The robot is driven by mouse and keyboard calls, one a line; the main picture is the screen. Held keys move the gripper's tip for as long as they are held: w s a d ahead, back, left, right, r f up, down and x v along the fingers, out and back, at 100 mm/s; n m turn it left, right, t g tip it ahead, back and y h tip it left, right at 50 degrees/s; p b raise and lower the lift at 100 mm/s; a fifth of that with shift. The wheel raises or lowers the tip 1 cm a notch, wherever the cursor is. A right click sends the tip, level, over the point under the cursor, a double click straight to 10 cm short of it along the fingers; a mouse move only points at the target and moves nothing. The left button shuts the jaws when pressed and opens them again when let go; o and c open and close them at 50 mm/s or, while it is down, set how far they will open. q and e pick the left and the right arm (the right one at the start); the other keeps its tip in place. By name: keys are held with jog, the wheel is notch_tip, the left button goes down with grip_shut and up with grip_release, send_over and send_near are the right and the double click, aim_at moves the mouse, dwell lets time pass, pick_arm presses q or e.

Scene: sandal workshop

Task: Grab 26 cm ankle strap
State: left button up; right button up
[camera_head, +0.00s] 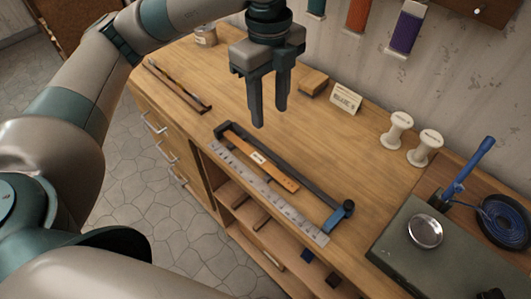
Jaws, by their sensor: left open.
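A tan-orange strap (277,174) with a small white label lies lengthwise on the wooden bench; the label is too small to read. A pale marked ruler (268,196) lies along its front side, and a dark bar (299,168) with a blue end piece runs along its back side. My left gripper (270,117) points down above the bench, behind the strap's far-left part in the picture. Its two fingers are apart with nothing between them, and it does not touch the strap. My right gripper is not in view.
White spools (397,131), a small card (346,98) and a wooden block (314,82) stand along the wall. A dark slab (423,251) with a round metal dish (425,231) is at right, near a blue-handled tool (464,168). Thin tools (177,86) lie at upper left.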

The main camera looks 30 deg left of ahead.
pick_arm(q)
jog(key=f, duration=0.3)
jog(key=f+p, duration=0.1)
jog(key=f, duration=0.3)
jog(key=f+p, duration=0.1)
jog(key=f, duration=0.3)
jog(key=shift+w+a+f, duration=0.1)
jog(key=shift+w+a, duration=0.2)
jog(key=shift+a, duration=0.1)
jog(key=shift+f+p, duration=0.3)
jog(key=shift+f, duration=0.3)
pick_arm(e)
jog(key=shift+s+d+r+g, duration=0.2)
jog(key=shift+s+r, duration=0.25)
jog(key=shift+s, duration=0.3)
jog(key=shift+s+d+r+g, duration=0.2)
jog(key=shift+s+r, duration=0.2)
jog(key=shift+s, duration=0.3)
